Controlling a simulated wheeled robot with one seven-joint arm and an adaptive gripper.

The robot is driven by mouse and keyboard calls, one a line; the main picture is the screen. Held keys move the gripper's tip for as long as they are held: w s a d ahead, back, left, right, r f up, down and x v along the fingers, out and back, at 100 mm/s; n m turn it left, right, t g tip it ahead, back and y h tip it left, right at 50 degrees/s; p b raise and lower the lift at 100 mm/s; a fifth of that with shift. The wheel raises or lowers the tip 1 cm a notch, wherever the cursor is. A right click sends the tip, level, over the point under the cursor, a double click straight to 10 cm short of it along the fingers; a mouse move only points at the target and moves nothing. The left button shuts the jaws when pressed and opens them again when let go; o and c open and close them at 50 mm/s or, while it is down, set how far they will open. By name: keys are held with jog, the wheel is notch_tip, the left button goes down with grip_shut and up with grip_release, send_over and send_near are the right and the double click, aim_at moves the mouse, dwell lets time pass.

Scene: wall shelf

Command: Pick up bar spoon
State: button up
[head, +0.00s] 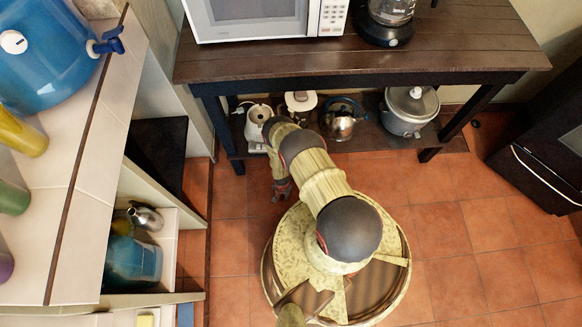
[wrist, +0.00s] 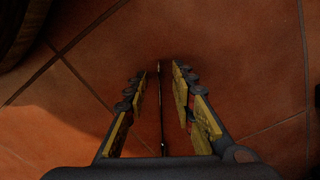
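My gripper (wrist: 160,72) points down over the red tile floor in the wrist view, and its two yellow and dark fingers stand apart with a narrow gap. A thin dark upright strip (wrist: 160,110) shows in that gap, with clear space to each finger. I cannot tell whether it is the bar spoon. In the head view my gripper (head: 283,190) hangs low over the floor, left of my base and in front of the dark table. I cannot make out a bar spoon in the head view.
A dark table (head: 350,65) bears a microwave (head: 255,15) and a coffee maker (head: 388,20). Its lower shelf holds a kettle (head: 340,122) and a slow cooker (head: 410,110). A white counter (head: 85,200) stands left. The tile floor (head: 440,230) is clear right of my base.

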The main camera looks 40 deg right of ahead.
jog(key=shift+c, duration=1.2)
jog(key=c, duration=0.4)
